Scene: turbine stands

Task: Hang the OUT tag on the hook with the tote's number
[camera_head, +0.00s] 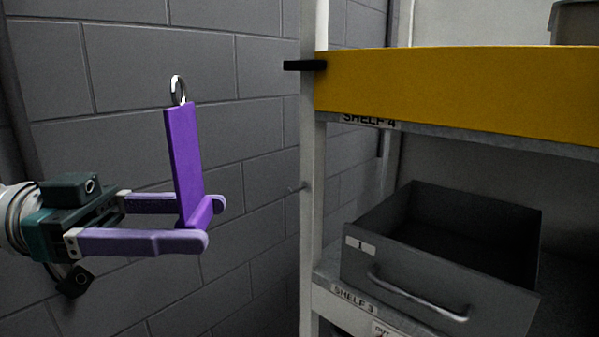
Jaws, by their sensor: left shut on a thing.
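My left gripper (207,222) is shut on a purple tag (184,160), held upright by its lower end between the two fingers. A metal ring (178,90) stands at its top. No lettering shows on the tag's visible face. A dark grey tote (400,290) with a label reading 1 sits on the shelf marked SHELF 3. My right gripper is not in view.
The pale shelf post (313,230) stands right of the tag. A black peg (304,65) juts left near its top. A yellow beam (450,85) runs above SHELF 4. A grey block wall (250,150) stands behind.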

